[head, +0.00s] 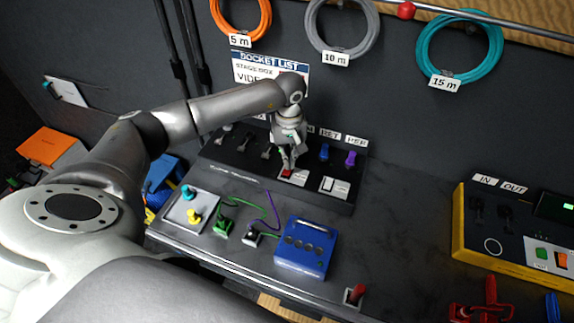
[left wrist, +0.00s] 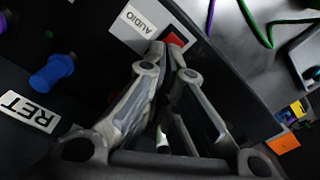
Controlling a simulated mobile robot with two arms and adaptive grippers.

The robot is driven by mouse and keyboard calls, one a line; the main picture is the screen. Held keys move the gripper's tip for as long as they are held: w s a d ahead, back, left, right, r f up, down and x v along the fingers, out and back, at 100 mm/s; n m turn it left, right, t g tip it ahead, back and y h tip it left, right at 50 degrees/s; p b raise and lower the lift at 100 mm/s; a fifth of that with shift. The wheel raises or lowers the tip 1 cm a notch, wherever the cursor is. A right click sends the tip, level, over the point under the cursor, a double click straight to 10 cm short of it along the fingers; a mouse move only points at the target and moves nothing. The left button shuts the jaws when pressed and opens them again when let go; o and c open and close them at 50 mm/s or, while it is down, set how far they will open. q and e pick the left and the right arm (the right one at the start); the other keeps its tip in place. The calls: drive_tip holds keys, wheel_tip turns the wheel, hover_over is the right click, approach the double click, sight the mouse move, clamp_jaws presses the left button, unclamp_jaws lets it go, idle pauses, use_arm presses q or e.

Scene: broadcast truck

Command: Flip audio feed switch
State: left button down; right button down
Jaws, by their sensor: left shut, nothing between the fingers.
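The audio feed switch is a red rocker (left wrist: 174,40) on a white plate (left wrist: 138,26) marked AUDIO in the left wrist view. In the head view the plate (head: 299,178) sits on the sloped front of the dark panel, its red rocker (head: 287,173) partly hidden by my left gripper. My left gripper (head: 289,166) is shut and empty, its fingertips pointing down right at the red rocker. In the left wrist view the fingertips (left wrist: 167,52) overlap the rocker's lower edge; I cannot tell whether they touch it. My right gripper is not in view.
A second switch plate (head: 335,187) sits just right of the audio one. Blue (head: 324,152) and purple (head: 350,158) connectors stand behind on the panel. A blue box (head: 306,248) and cables lie in front. A yellow-edged unit (head: 459,225) is at right; the counter between is mostly clear.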

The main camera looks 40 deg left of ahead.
use_arm(q)
drive_tip(key=shift+r+p, duration=1.1)
drive_tip(key=shift+r, duration=1.45)
drive_tip(key=shift+s+f, duration=0.1)
